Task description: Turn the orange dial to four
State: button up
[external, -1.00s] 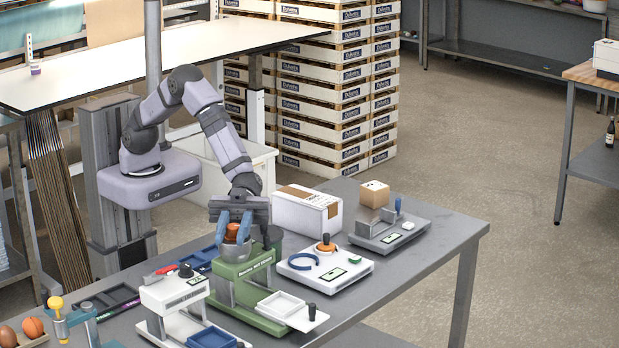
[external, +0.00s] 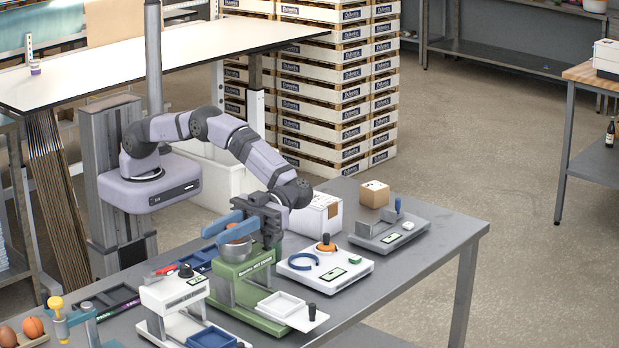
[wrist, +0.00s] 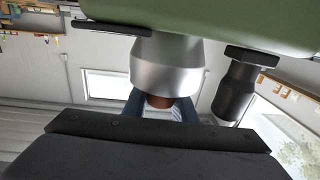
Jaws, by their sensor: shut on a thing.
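The orange dial (external: 326,247) has a black knob and sits on a white unit (external: 347,268) right of the green machine (external: 240,272). My gripper (external: 222,227) is well to its left, lying nearly level at the metal cup (external: 239,250) on the green machine. Its blue fingers are shut on a brown-orange round piece (wrist: 160,101) at the cup's mouth. In the external view the fingers hide most of that piece. The wrist view shows the silver cup (wrist: 165,65) and the piece between the fingers. The dial's number marks are too small to read.
A blue ring (external: 303,261) lies on the white unit beside the dial. A white box (external: 322,215) stands behind it, and a grey scale (external: 385,235) is to its right. A white press (external: 175,292) stands left of the green machine. The table's right end is clear.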

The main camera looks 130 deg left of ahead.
jog(key=shift+s+m+g, duration=0.1)
jog(key=shift+m+g, duration=0.2)
jog(key=shift+g, duration=0.1)
jog(key=o, duration=1)
jog(key=shift+o, duration=0.2)
jog(key=shift+a, duration=0.1)
jog(key=a+b, duration=0.2)
jog(key=a, duration=0.3)
jog(key=shift+a+b, duration=0.35)
jog(key=shift+a, duration=0.05)
jog(key=shift+s+a, duration=0.1)
jog(key=shift+a, duration=0.55)
